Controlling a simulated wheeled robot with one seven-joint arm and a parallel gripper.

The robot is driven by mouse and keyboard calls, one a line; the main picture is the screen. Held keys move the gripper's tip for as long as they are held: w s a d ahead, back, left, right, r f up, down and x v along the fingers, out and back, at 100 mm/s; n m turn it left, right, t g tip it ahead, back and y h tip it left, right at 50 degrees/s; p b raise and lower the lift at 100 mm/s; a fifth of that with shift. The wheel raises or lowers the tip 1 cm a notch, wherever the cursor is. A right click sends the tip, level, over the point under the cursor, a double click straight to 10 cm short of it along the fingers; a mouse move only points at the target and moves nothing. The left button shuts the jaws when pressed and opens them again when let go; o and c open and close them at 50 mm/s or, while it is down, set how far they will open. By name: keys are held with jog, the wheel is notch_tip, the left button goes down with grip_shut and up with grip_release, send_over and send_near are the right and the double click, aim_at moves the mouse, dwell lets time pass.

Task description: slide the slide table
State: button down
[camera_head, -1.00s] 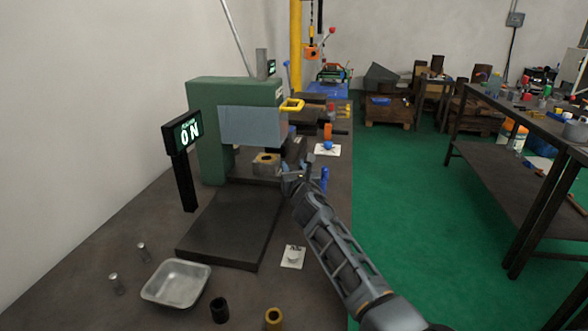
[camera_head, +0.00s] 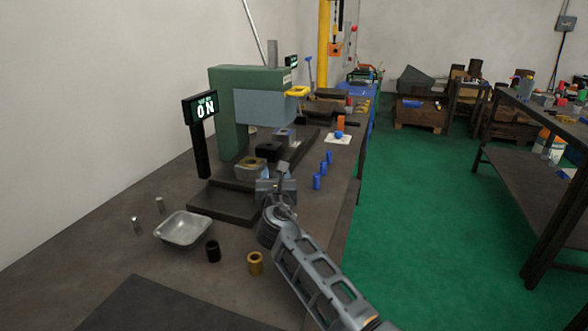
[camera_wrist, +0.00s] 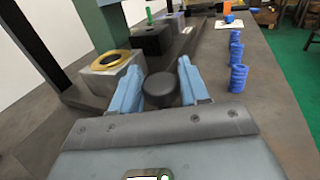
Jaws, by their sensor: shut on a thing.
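The slide table (camera_head: 212,186) is a dark plate on a dark base in front of the green press (camera_head: 226,112). It carries a grey block with a brass ring (camera_head: 250,165), which also shows at the left in the wrist view (camera_wrist: 112,75). My gripper (camera_head: 276,182) is at the table's near right end. In the wrist view my gripper's pale blue fingers (camera_wrist: 160,84) are shut on a dark round knob (camera_wrist: 159,91). The knob's joint to the table is hidden. In the head view my gripper hides the knob.
Several blue cylinders (camera_head: 317,181) stand to the right of the rail. A metal tray (camera_head: 183,229), a black ring (camera_head: 213,251) and a brass ring (camera_head: 255,263) are at the front.

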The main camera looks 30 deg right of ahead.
jog(key=s+a+p, duration=0.1)
jog(key=s+a, duration=0.1)
jog(key=s+a+p, duration=0.1)
jog(key=s+a, duration=0.1)
jog(key=a, duration=0.1)
jog(key=shift+s+a, duration=0.1)
jog(key=shift+a, duration=0.1)
jog(key=shift+s+a, duration=0.4)
jog(key=shift+a+f, duration=0.1)
jog(key=shift+a, duration=0.05)
jog(key=c, duration=0.7)
grip_release()
jog(key=shift+v, duration=3.95)
